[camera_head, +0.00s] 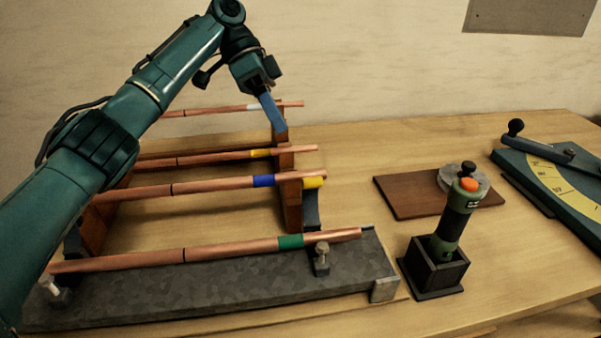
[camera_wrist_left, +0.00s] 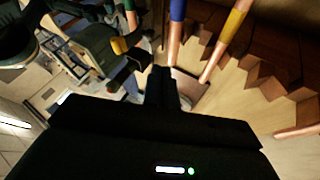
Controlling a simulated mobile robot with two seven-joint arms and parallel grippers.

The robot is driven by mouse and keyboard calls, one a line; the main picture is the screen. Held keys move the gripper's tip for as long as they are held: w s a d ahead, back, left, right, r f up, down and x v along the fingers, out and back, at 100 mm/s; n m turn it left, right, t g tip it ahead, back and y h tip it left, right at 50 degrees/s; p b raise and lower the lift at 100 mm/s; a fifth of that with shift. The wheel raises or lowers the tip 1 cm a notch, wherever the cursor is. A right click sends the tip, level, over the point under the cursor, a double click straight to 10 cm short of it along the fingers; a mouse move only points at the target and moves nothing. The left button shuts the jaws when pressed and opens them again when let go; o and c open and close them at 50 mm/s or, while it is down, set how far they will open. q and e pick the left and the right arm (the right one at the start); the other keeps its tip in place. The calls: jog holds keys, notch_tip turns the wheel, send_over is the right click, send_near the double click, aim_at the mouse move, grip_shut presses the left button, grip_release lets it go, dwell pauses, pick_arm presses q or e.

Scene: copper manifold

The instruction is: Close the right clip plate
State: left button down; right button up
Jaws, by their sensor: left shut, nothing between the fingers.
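The right wooden support (camera_head: 290,193) has a notched top where the copper tubes rest. A dark plate (camera_head: 311,212) with a yellow end (camera_head: 313,183) stands at its right side near the front; it looks like the right clip plate, swung off the notches. The yellow end also shows in the left wrist view (camera_wrist_left: 119,45). My left gripper (camera_head: 276,118) is shut and empty, its slim fingers pointing down at the support's far end. Whether the fingertips touch the wood I cannot tell. My right gripper is in neither view.
Several copper tubes (camera_head: 220,187) with coloured bands run left to right. The front tube lies over a grey stone slab (camera_head: 210,295). Right of it stand a green tool in a black holder (camera_head: 436,272), a brown board (camera_head: 400,197) and a bender with yellow scale (camera_head: 565,180).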

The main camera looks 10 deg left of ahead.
aim_at(295, 173)
pick_arm(q)
jog(key=b+x, duration=0.1)
jog(key=x, duration=0.6)
jog(key=shift+s+d+f, duration=0.15)
jog(key=shift+f, duration=0.2)
jog(key=shift+s+d+f, duration=0.1)
jog(key=shift+s+d, duration=0.2)
jog(key=shift+s, duration=0.3)
jog(key=shift+s+d+f, duration=0.1)
jog(key=shift+s+d, duration=0.25)
jog(key=shift+s, duration=0.3)
jog(key=shift+s+d, duration=0.35)
jog(key=shift+s, duration=0.3)
jog(key=shift+r, duration=0.15)
jog(key=shift+s+t+p, duration=0.1)
jog(key=shift+t+p, duration=0.2)
jog(key=shift+s+r+t+y, duration=0.15)
jog(key=shift+t+y, duration=0.15)
jog(key=shift+t, duration=0.1)
jog(key=shift+d+p, duration=0.1)
jog(key=shift+p, duration=0.25)
